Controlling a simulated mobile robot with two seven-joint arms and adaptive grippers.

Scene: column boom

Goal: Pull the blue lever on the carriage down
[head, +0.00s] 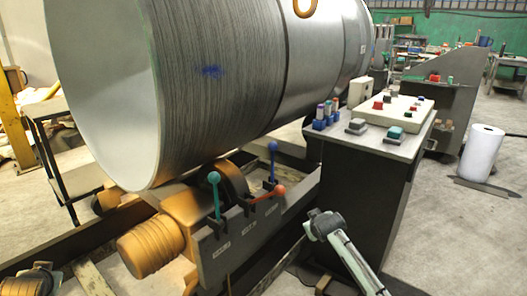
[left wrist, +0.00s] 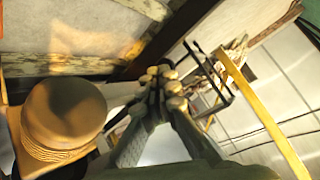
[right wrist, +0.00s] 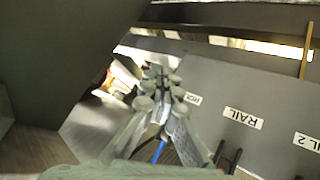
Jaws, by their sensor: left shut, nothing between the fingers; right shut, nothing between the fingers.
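The blue lever (head: 272,147) stands upright on the dark panel of the carriage (head: 232,247), its ball knob at the top. A teal lever (head: 214,178) stands upright to its left. An orange-red lever (head: 278,191) between them lies nearly level, its knob to the right. My right gripper (head: 317,222) is shut and empty, right of the panel and lower than the blue knob, apart from it. It also shows in the right wrist view (right wrist: 160,82), where a thin blue piece shows by the fingers; I cannot tell what it is. My left gripper (left wrist: 160,82) is shut and empty.
A large metal drum (head: 200,80) rests above the carriage. An orange ribbed motor (head: 152,247) juts out at the carriage's left. A control desk (head: 362,190) with coloured buttons stands close behind my right gripper. A white roll (head: 482,153) stands on open floor at right.

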